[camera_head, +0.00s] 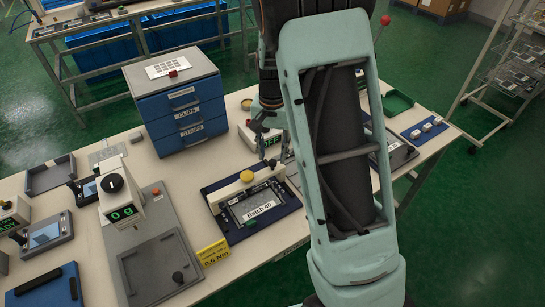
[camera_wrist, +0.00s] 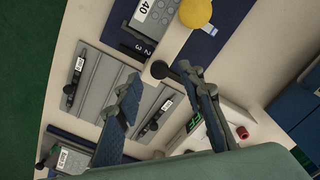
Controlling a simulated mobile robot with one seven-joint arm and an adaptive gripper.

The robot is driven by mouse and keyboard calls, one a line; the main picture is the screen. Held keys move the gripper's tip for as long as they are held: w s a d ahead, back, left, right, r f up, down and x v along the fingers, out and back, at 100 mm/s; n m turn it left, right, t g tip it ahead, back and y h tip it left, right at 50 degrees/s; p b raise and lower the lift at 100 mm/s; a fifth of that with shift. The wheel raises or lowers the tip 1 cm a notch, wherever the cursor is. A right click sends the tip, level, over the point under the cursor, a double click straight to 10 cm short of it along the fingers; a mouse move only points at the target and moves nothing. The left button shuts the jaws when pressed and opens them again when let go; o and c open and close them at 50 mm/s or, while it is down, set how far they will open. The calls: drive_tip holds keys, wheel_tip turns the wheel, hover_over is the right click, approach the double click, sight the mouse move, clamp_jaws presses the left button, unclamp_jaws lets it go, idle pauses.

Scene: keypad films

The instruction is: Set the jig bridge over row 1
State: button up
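The jig (camera_head: 228,223) is a dark blue base holding a grey keypad panel with a "Batch 40" label (camera_head: 259,211). The cream jig bridge (camera_head: 228,188) lies along the jig's far edge in the head view, with a yellow knob (camera_head: 247,176) on top. In the wrist view the bridge (camera_wrist: 178,42) and its yellow knob (camera_wrist: 195,13) are at the top, with row numerals 3 and 2 beside it. My gripper (camera_head: 266,139) is beyond the bridge, apart from it. In the wrist view my gripper (camera_wrist: 163,103) is open, with nothing held between its fingers.
A grey tray (camera_wrist: 97,92) with dark slim tools lies below the gripper. A display box (camera_head: 252,134) stands close to it, and a blue drawer cabinet (camera_head: 180,110) is to the left.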

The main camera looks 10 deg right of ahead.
wheel_tip(320, 180, up, 10)
drive_tip(key=shift+f, duration=0.15)
idle(0.5)
